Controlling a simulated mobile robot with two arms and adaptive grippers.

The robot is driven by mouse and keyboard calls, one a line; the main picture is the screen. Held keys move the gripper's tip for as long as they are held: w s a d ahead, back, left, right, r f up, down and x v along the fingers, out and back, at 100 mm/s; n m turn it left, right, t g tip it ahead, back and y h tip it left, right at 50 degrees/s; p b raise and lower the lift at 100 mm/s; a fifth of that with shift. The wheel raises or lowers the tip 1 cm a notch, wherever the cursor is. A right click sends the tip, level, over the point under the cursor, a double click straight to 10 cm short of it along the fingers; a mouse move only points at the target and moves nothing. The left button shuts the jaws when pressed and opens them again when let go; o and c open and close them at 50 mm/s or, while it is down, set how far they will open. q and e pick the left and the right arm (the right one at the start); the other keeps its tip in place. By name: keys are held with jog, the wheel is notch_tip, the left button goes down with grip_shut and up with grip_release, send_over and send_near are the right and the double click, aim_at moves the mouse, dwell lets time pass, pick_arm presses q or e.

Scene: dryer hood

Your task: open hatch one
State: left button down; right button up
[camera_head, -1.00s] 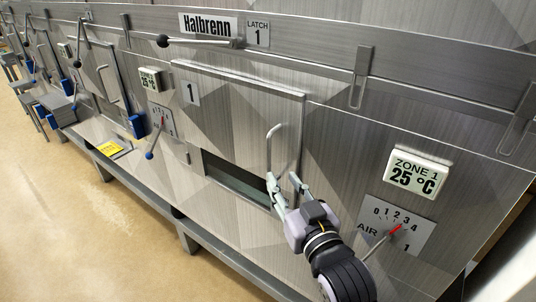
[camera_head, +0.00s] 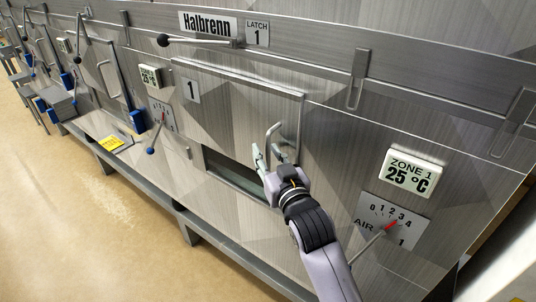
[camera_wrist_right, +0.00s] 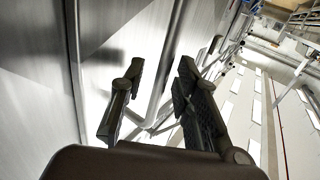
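Hatch one (camera_head: 225,105) is a metal door with a "1" plate in the head view; it looks shut in its frame. Its curved bar handle (camera_head: 273,130) stands on the door's right side. My right gripper (camera_head: 268,153) is open at the handle's lower part, its two fingers apart. In the right wrist view the open gripper (camera_wrist_right: 158,85) shows a metal bar (camera_wrist_right: 172,60) in line with the gap; I cannot tell whether it is between the fingers. The latch 1 lever (camera_head: 200,41), with a black knob, lies nearly level above the hatch. My left gripper is out of view.
A grey rail (camera_head: 215,245) runs along the base. The tan floor at left is open.

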grip_shut()
dwell(0.7)
